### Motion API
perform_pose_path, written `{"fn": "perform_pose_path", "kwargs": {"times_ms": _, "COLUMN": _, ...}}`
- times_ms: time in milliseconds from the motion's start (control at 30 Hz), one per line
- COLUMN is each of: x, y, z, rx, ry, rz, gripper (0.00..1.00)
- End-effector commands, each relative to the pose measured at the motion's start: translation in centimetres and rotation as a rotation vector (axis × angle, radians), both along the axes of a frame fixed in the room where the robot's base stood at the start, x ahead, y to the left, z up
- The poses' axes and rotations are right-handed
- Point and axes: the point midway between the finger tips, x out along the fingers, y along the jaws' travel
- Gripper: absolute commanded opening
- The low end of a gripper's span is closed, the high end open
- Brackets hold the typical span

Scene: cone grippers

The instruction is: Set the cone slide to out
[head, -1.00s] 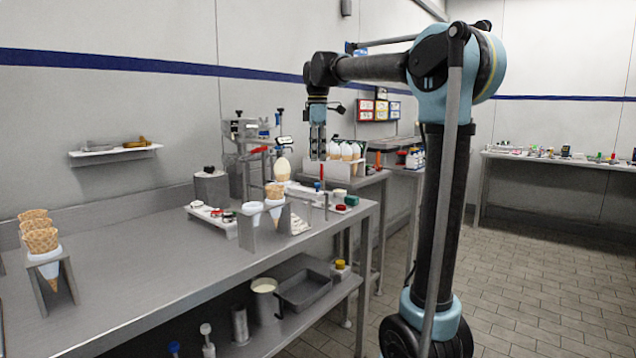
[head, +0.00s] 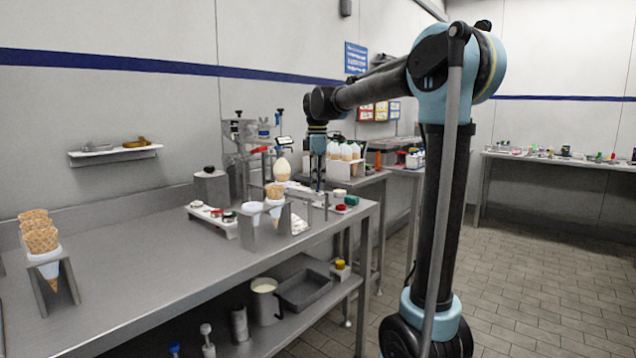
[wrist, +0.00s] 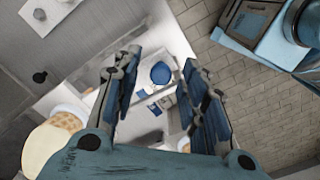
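My gripper (head: 319,178) points down over the right end of the steel bench, beside the small cone station. In the wrist view my gripper (wrist: 150,90) has its two blue-padded fingers apart, with a round blue knob (wrist: 161,73) between and below them. The knob sits over a white plate; I cannot tell whether the fingers touch it. It may be the handle of the cone slide, but its in or out setting cannot be read. A cone with a pale scoop (head: 282,170) is left of my gripper; a scoop and waffle cone (wrist: 62,130) also show in the wrist view.
Stacked waffle cones (head: 40,235) stand in a holder at the bench's left end. A white tray with small jars (head: 212,212) lies left of the station. The middle of the steel bench (head: 150,265) is clear.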

Motion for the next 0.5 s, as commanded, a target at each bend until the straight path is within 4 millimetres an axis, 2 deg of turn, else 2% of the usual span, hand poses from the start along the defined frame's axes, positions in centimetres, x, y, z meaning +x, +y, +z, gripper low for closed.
{"fn": "perform_pose_path", "kwargs": {"times_ms": 33, "x": 0.0, "y": 0.0, "z": 0.0, "rx": 0.000, "ry": 0.000, "rz": 0.000, "gripper": 0.30}}
{"fn": "perform_pose_path", "kwargs": {"times_ms": 167, "x": 0.0, "y": 0.0, "z": 0.0, "rx": 0.000, "ry": 0.000, "rz": 0.000, "gripper": 0.01}}
{"fn": "perform_pose_path", "kwargs": {"times_ms": 367, "x": 0.0, "y": -0.1, "z": 0.0, "rx": 0.000, "ry": 0.000, "rz": 0.000, "gripper": 0.00}}
{"fn": "perform_pose_path", "kwargs": {"times_ms": 500, "x": -0.8, "y": -1.1, "z": 0.0, "rx": -0.001, "ry": 0.000, "rz": -0.002, "gripper": 0.00}}
